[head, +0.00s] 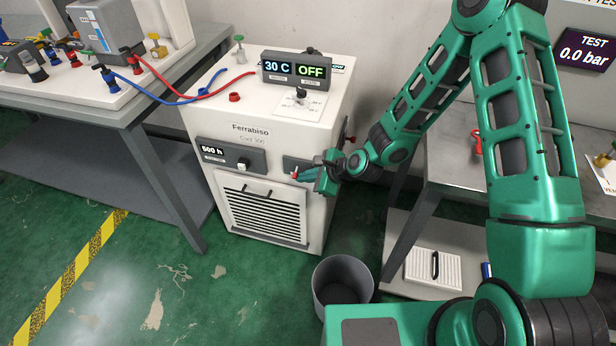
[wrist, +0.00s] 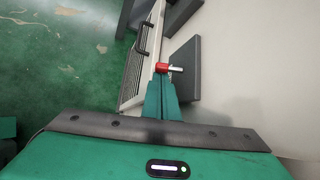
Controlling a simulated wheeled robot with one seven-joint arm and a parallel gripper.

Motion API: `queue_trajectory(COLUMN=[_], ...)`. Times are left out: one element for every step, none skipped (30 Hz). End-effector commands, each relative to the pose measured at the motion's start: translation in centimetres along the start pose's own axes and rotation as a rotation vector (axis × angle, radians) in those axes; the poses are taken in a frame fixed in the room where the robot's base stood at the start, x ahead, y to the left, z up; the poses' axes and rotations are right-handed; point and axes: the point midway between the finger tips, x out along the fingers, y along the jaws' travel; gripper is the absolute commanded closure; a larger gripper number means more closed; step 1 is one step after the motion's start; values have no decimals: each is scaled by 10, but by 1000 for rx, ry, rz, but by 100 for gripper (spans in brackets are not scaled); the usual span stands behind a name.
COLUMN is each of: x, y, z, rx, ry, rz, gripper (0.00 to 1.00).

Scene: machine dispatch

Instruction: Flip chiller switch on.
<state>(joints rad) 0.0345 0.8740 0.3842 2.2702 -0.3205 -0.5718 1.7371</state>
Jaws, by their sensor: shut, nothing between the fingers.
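The chiller (head: 230,150) is a white cabinet labelled Ferrabiso, and its top display (head: 292,68) reads 30 C and OFF. A dark switch plate (head: 290,162) is on the right of its front face; the wrist view shows it too (wrist: 186,78). A small switch with a red part and a silver stub (wrist: 175,69) stands out from the plate. My gripper (head: 304,174) is shut and empty in front of the plate. In the wrist view its fingertips (wrist: 162,84) are right at the red part; I cannot tell whether they touch. The fingers partly hide the plate.
A grey bin (head: 342,280) stands on the floor in front of the chiller. A workbench (head: 465,150) is at the right and a table (head: 130,105) at the left. Red and blue hoses (head: 185,98) run to the chiller's top. The floor at front left is clear.

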Motion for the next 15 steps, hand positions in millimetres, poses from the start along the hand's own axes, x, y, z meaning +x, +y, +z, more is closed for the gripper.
queue_trajectory(x=[1,1,2,2,2,2,2,2,2,2,1,1,0,0,-1], y=[1,2,3,3,4,5,5,5,6,6,6,6,5,5,5], z=[3,4,6,7,8,10,11,12,13,14,15,16,16,17,18], rx=[-3,-4,-6,-7,-8,-10,-11,-12,-12,-12,-13,-13,-12,-12,-12], ry=[-2,-3,-4,-5,-6,-6,-7,-7,-8,-8,-8,-8,-8,-8,-9], rz=[2,3,4,5,6,8,8,9,10,10,10,10,11,11,11], gripper=[100,100,100,100,100,100,100,100,100,100,100,100,100,100,100])
